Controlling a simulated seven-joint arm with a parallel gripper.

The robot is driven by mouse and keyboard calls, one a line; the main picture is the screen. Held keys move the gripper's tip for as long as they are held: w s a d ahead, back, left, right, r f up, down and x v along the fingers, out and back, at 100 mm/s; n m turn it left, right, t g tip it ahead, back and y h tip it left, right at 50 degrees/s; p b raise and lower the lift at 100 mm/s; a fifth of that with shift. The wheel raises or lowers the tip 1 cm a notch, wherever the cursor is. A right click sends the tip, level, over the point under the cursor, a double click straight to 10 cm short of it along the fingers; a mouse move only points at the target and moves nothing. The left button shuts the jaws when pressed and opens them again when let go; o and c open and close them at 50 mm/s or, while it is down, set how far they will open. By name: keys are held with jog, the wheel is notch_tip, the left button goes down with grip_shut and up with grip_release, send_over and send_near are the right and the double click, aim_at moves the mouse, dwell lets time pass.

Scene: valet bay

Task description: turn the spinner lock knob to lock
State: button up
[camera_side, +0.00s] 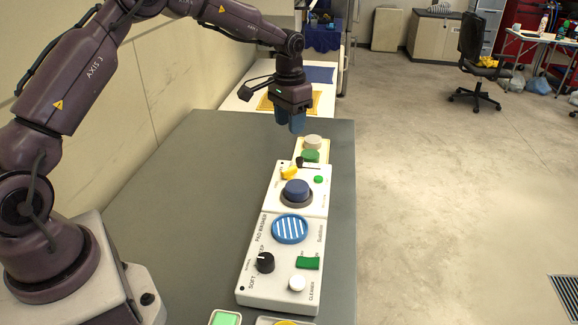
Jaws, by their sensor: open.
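My gripper (290,124) points down at the end of my arm, with blue fingertips. It is open and empty, in the air above the far end of the row of panels. A white panel (271,193) below and nearer the camera carries a yellow knob (290,173), a small black-tipped lever (299,162), a green button (318,179) and a big blue dome (296,189) on a dark ring. The yellow knob looks like the spinner lock knob, but its label is too small to read. My fingers touch none of these.
A nearer panel (256,286) labelled "PAD WASHER" has a blue striped disc (289,229), a black knob (265,262), a green rocker (307,263) and a white knob (297,283). Beige (313,141) and green (311,156) round pieces stand beyond. The grey tabletop (180,205) is clear leftward.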

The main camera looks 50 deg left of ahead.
aim_at(289, 169)
notch_tip(289, 169, down, 13)
jog(key=shift+r, duration=0.1)
dwell(0.3)
grip_shut()
